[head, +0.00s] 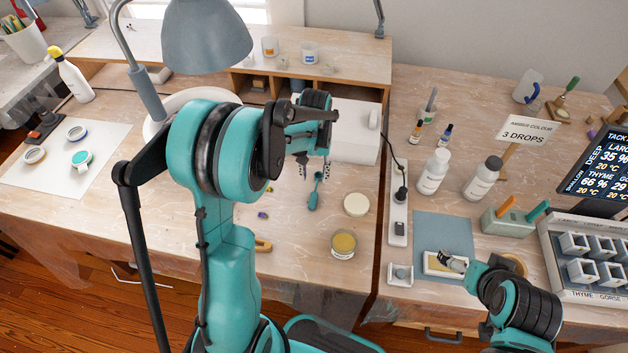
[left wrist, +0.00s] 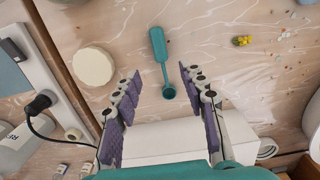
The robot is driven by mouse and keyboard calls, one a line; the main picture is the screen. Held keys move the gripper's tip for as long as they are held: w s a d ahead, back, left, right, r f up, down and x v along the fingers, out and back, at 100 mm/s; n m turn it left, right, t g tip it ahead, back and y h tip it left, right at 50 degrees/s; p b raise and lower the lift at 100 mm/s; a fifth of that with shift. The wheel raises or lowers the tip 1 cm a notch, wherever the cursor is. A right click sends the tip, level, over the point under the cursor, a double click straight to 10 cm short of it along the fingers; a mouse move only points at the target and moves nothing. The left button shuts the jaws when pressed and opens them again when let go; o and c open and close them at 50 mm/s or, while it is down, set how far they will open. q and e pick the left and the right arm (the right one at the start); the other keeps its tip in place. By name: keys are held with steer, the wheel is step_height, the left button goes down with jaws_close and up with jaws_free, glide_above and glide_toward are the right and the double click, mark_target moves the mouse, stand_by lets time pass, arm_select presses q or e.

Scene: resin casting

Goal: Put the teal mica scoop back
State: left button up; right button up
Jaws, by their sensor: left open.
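The teal mica scoop (head: 315,191) lies flat on the bare wooden bench, left of a cream round lid (head: 356,205). My left gripper (head: 314,171) is open and empty above the bench, close behind the scoop. In the left wrist view the scoop (left wrist: 159,45) shows whole, its small round bowl near the gap between the fingertips (left wrist: 159,78) and its handle pointing away. The fingers do not grip it. My right gripper (head: 449,263) is low over a small pale tray (head: 433,270) on a blue-grey mat; its finger opening is unclear.
An open jar of yellow powder (head: 343,244) stands in front of the lid. A white box (head: 352,128) is behind the left gripper. A white sheet (head: 63,185) at left holds several small jars, one teal (head: 82,159). A power strip (head: 398,205) borders the right bench.

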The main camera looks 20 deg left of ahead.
arm_select(q)
steer(key=s+d+r+m+t, duration=0.2)
steer(key=s+d+r+t, duration=0.2)
steer(key=s+r, duration=0.6)
steer(key=s+d+r+m+t, duration=0.1)
steer(key=s+d+r+t, duration=0.2)
steer(key=s, duration=0.3)
steer(key=shift+d+t+p, duration=0.3)
steer(key=shift+t, duration=0.1)
steer(key=shift+o, duration=0.6)
stand_by(0.3)
